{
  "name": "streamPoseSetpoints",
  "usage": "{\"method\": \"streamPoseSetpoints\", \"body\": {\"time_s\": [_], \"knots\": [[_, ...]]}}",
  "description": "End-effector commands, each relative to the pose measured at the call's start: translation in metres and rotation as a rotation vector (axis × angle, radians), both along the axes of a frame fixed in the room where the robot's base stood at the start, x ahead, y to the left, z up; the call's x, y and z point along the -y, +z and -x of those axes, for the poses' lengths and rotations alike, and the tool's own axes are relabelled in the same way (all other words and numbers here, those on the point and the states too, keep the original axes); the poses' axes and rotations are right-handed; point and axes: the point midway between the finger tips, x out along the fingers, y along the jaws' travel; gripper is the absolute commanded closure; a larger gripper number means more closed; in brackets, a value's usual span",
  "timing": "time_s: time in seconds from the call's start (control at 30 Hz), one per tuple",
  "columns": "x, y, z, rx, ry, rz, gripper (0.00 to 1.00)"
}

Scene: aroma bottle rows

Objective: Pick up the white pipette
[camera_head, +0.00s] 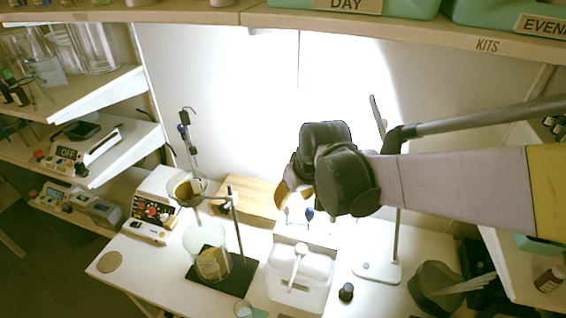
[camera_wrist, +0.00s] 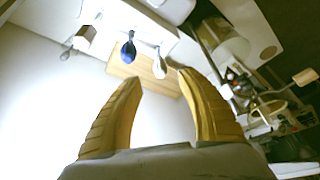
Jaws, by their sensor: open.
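The white pipette (camera_wrist: 159,66) shows in the wrist view as a pale bulb at the edge of a white rack (camera_wrist: 143,22), just ahead of the gap between my fingertips. A dark blue-bulbed pipette (camera_wrist: 128,49) is next to it on the left, and a smaller pale bulb (camera_wrist: 66,51) is farther left. In the head view the blue bulb (camera_head: 309,214) stands at the white rack (camera_head: 303,235), below my gripper. My gripper (camera_wrist: 158,80) is open and empty, with its yellow fingers spread. In the head view my wrist hides most of the fingers.
A white tray (camera_head: 283,293) with a white spoon (camera_head: 299,256) lies in front of the rack. A stand with a beaker (camera_head: 207,252) is left, and a lamp base (camera_head: 377,272) is right. A wooden box (camera_head: 246,194) is behind. A shelf (camera_head: 190,15) overhangs above.

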Motion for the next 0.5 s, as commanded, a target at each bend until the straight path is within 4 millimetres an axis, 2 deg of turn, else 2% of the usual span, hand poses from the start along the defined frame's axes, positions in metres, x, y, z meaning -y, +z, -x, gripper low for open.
{"method": "streamPoseSetpoints", "body": {"time_s": [0.17, 0.4, 0.5], "knots": [[-0.003, -0.014, -0.006, 0.0, 0.0, 0.0, 0.54], [-0.011, -0.046, -0.022, 0.0, -0.001, 0.0, 0.54], [-0.012, -0.052, -0.024, 0.0, -0.001, 0.0, 0.54]]}}
